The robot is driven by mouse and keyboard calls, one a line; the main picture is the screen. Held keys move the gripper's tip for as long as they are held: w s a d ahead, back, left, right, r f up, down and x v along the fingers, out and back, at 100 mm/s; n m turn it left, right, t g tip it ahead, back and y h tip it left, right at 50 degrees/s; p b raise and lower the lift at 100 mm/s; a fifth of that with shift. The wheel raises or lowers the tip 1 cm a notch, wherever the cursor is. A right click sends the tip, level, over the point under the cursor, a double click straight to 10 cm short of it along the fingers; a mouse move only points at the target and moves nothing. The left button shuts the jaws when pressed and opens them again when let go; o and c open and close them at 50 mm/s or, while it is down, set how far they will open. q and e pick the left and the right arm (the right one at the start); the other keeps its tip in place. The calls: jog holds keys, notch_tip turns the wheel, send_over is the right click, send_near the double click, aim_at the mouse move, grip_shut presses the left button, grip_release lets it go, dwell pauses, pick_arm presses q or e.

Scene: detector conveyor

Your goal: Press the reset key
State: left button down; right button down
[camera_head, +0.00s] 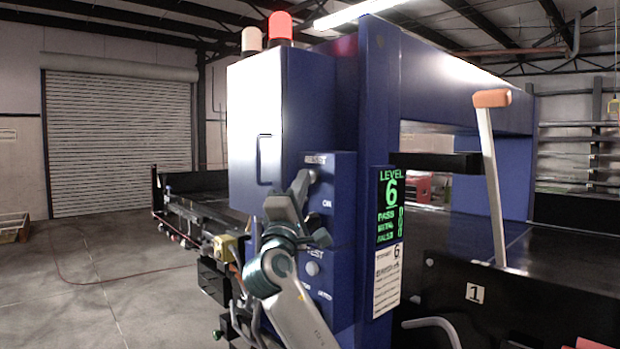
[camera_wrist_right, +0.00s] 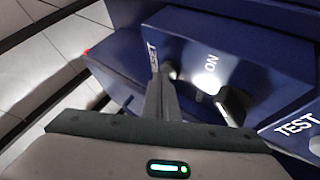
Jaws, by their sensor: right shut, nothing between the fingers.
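The blue control panel (camera_head: 342,190) is on the front of the machine. Its RESET label (camera_head: 315,160) is at the top, with the small grey reset key (camera_head: 314,175) just below it. In the right wrist view the RESET label (camera_wrist_right: 152,57) is near one fingertip, and a small dark round part beside it looks like the key. My right gripper (camera_head: 308,208) is shut and empty in front of the panel, close to the key. I cannot tell whether it touches it. It also shows in the right wrist view (camera_wrist_right: 198,90). My left gripper is not in view.
The white TEST button (camera_head: 313,268) is lower on the panel. A green LEVEL 6 screen (camera_head: 389,207) is to its right. An orange-topped lever (camera_head: 490,98) stands by the dark conveyor (camera_head: 530,245). A red beacon (camera_head: 280,27) tops the cabinet.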

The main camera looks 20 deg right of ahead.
jog(key=shift+d, duration=0.2)
jog(key=shift+a, duration=0.15)
dwell(0.4)
jog(key=shift+s+a, duration=0.25)
jog(key=shift+a, duration=0.45)
jog(key=shift+a, duration=0.1)
jog(key=a, duration=0.1)
jog(key=s+a, duration=0.1)
jog(key=a, duration=0.2)
jog(key=shift+s+a+b, duration=0.3)
jog(key=shift+s+b, duration=0.05)
jog(key=shift+s, duration=0.05)
jog(key=shift+f, duration=0.1)
dwell(0.6)
